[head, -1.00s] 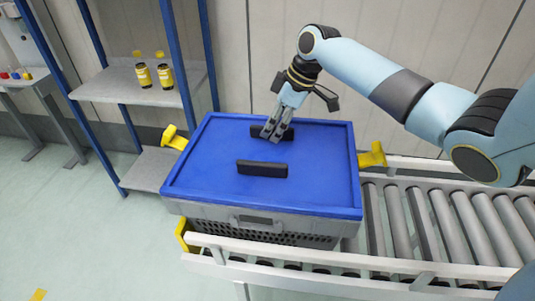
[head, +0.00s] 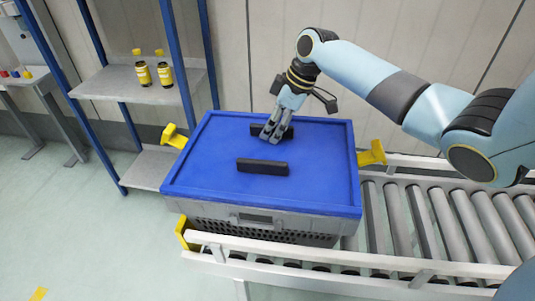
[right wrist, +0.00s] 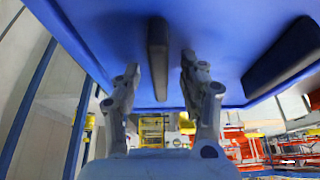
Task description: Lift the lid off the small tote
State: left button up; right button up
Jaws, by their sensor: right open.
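The small tote (head: 258,222) is a grey crate at the near end of the roller conveyor. Its blue lid (head: 215,160) lies flat on top. The lid carries two black bar handles, a near one (head: 262,168) and a far one (head: 257,130). My right gripper (head: 273,134) is at the far handle, pointing down. In the right wrist view, my right gripper (right wrist: 160,68) is open, with one finger on each side of a black handle (right wrist: 158,55) and gaps visible beside it. The other handle (right wrist: 285,55) shows at right. My left gripper is in no view.
Yellow stops (head: 372,154) stand at the tote's corners. Bare rollers (head: 440,215) run to the right, bordered by a pale rail (head: 350,258). A blue-post shelf (head: 130,85) with two yellow-and-black bottles (head: 164,72) stands at the left. The wall is close behind.

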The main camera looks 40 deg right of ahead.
grip_shut()
jog(key=shift+r, duration=0.1)
dwell(0.3)
